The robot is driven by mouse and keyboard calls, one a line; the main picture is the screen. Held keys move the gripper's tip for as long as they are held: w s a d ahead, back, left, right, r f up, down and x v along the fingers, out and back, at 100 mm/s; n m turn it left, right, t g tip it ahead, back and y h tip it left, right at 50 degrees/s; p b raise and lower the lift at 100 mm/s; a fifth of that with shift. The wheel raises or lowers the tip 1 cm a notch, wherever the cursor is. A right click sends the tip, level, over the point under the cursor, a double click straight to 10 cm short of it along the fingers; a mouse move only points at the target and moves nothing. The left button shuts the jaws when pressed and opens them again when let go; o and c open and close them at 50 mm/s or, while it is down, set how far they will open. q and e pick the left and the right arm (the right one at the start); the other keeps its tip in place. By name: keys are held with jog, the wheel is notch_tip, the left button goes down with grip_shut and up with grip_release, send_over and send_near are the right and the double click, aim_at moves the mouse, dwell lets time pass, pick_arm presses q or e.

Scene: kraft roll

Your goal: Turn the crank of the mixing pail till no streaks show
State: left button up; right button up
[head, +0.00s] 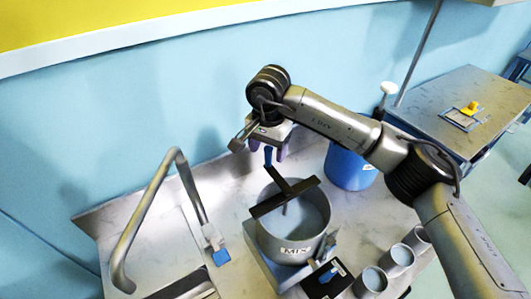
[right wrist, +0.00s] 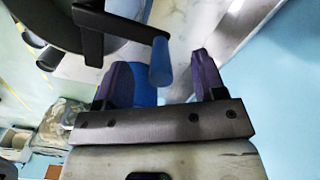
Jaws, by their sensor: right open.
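The grey mixing pail (head: 293,248), labelled MIX, stands on the worktop with a dark crank bar (head: 284,197) across its top. A blue crank handle (head: 268,157) stands up from the bar's far end. My right gripper (head: 268,148) is open, pointing down over the handle. In the right wrist view the handle (right wrist: 160,62) shows between the open purple fingers of the right gripper (right wrist: 162,62), with gaps at both sides. The pail's contents look grey-blue; I cannot make out whether streaks show. My left gripper is not in view.
A blue tub (head: 348,168) stands behind right of the pail. Several grey cups (head: 402,256) stand at the right front, and a dark box with a blue switch (head: 328,277) sits in front. A tall curved metal pipe (head: 150,200) rises at left. A side table (head: 455,95) stands back right.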

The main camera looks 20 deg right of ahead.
jog(key=shift+r+p, duration=2.4)
jog(key=shift+r, duration=1.45)
jog(key=shift+a+f, duration=0.1)
jog(key=shift+f, duration=0.05)
